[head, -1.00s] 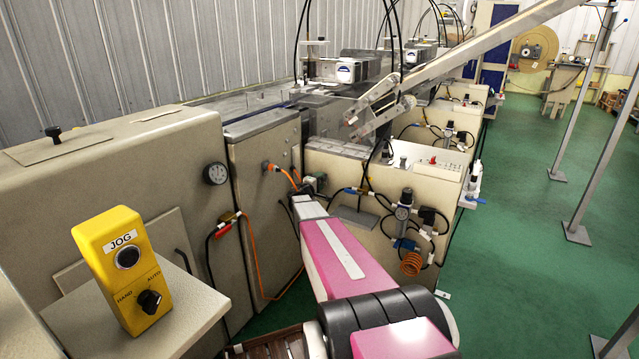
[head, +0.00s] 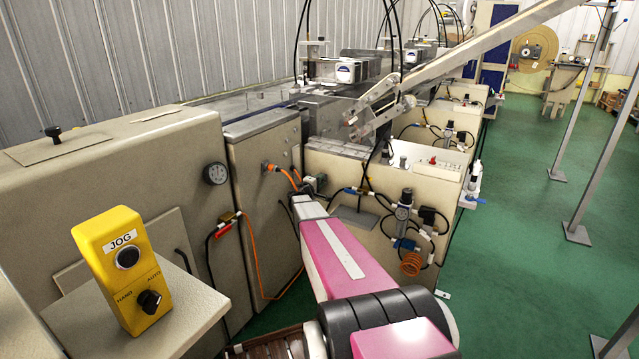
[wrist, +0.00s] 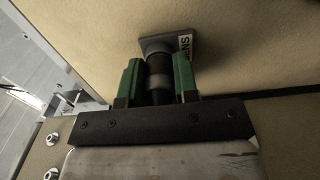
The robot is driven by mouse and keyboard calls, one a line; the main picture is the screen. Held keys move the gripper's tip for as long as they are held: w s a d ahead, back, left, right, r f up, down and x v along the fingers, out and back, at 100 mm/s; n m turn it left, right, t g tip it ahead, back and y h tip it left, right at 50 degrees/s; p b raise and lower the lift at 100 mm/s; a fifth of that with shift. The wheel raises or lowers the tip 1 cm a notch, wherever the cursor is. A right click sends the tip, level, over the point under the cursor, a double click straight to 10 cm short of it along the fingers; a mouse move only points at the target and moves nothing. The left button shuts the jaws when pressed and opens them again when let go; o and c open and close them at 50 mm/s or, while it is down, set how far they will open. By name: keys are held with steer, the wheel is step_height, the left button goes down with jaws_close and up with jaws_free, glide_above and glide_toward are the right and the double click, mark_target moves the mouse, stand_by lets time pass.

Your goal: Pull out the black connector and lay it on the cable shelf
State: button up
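The black connector (wrist: 157,66) sits in a grey square socket plate on a beige panel in the wrist view. My gripper (wrist: 159,76) has its green fingers on either side of the connector, with no clear gap, and looks shut on it. The connector still meets the plate. In the head view my gripper (head: 305,198) is small, at the end of my pink arm, by the machine's side; the connector there is too small to make out surely. A flat grey ledge (head: 352,215) juts from the beige panel just right of my gripper; I cannot tell whether it is the cable shelf.
Orange cables (head: 283,172) hang left of my gripper by a cabinet door. Black hoses and a regulator (head: 403,212) with an orange coil are on the panel at right. A yellow JOG box (head: 125,268) stands at front left.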

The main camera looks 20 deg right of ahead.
jaws_close()
steer(key=shift+s+a, duration=0.15)
steer(key=shift+s+a, duration=0.15)
steer(key=shift+a, duration=0.1)
steer(key=shift+s+a, duration=0.45)
steer(key=shift+a, duration=0.1)
stand_by(0.3)
steer(key=shift+v, duration=1.85)
